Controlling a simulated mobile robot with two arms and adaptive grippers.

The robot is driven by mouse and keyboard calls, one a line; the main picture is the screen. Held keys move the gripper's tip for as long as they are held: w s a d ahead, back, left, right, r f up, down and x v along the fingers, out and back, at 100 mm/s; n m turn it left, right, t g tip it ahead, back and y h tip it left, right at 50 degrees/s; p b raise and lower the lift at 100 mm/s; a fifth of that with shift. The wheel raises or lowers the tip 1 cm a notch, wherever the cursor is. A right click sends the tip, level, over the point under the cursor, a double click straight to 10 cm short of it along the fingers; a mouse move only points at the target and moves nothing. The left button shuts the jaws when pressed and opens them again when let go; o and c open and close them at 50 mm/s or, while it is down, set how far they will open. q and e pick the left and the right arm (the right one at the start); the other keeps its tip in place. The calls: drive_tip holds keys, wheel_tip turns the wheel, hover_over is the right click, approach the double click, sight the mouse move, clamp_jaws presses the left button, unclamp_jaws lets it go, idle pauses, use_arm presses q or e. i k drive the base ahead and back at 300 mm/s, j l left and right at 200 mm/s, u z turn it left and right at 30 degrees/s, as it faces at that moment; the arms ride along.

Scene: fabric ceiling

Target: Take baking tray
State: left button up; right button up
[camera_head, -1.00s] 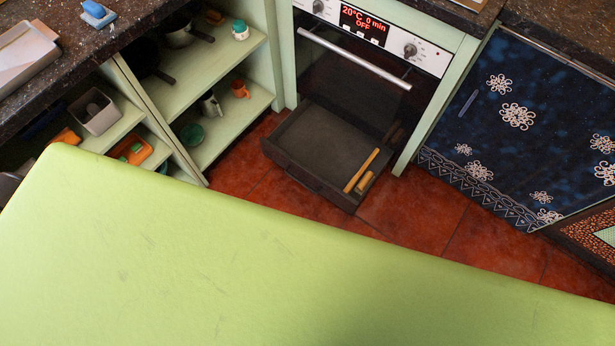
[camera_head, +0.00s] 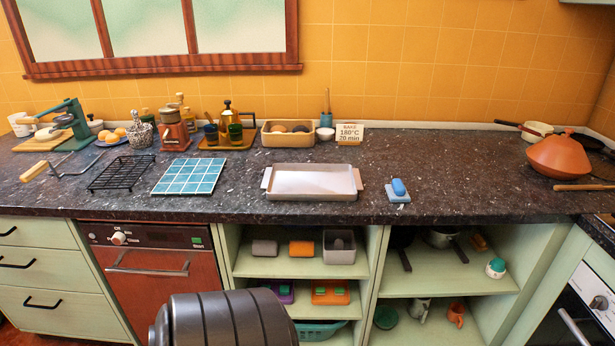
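The baking tray (camera_head: 312,182) is a shallow, light metal pan with a handle at each short end. Neither of my grippers shows in the head view.
A blue tiled trivet (camera_head: 190,176) and a black wire rack (camera_head: 122,173) lie left of the tray. Open shelves (camera_head: 420,283) are below.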

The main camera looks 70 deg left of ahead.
sight(290, 182)
drive_tip(key=u, duration=2.1)
